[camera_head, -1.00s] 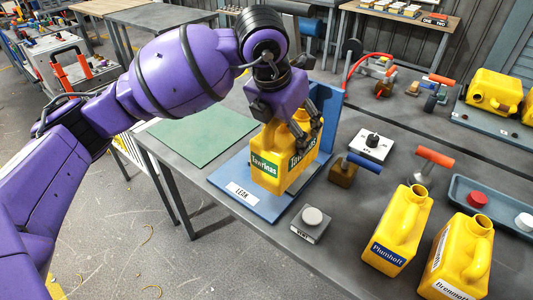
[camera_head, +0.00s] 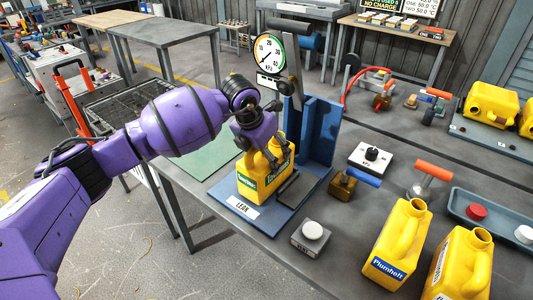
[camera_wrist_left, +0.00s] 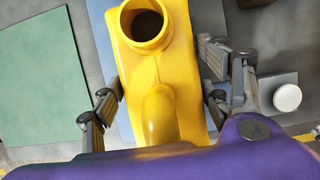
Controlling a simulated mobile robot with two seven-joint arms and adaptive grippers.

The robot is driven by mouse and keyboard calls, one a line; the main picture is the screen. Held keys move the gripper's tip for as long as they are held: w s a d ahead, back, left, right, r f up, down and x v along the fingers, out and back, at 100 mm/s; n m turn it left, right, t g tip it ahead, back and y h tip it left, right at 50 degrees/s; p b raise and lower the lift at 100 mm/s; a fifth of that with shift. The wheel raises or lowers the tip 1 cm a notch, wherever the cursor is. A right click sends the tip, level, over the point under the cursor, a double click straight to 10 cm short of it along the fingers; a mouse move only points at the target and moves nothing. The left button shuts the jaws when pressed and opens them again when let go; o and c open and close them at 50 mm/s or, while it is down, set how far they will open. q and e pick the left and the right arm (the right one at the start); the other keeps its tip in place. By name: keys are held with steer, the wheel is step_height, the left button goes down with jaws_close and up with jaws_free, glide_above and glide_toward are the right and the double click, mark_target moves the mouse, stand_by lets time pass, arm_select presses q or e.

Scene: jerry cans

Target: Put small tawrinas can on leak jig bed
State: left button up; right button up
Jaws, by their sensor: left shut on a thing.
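The small yellow Tawrinas can (camera_head: 250,184) is upright over the left part of the blue leak jig bed (camera_head: 270,222). I cannot tell whether its base touches the bed. The LEAK label (camera_head: 243,207) is at the bed's front. My left gripper (camera_head: 263,158) is shut on the can from above, around its upper part. In the left wrist view the fingers (camera_wrist_left: 160,108) lie on both sides of the can (camera_wrist_left: 155,65), with its open round mouth facing the camera. My right gripper is not in view.
The jig's blue upright wall (camera_head: 319,130) stands behind, with a pressure gauge (camera_head: 269,53) beyond. A dark clamp pad (camera_head: 297,187) lies right of the can. A green mat (camera_head: 212,157) lies left.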

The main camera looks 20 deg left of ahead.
arm_select(q)
steer(key=shift+f, duration=0.15)
steer(key=o, duration=1.7)
steer(key=shift+o, duration=0.2)
steer(key=v, duration=1.2)
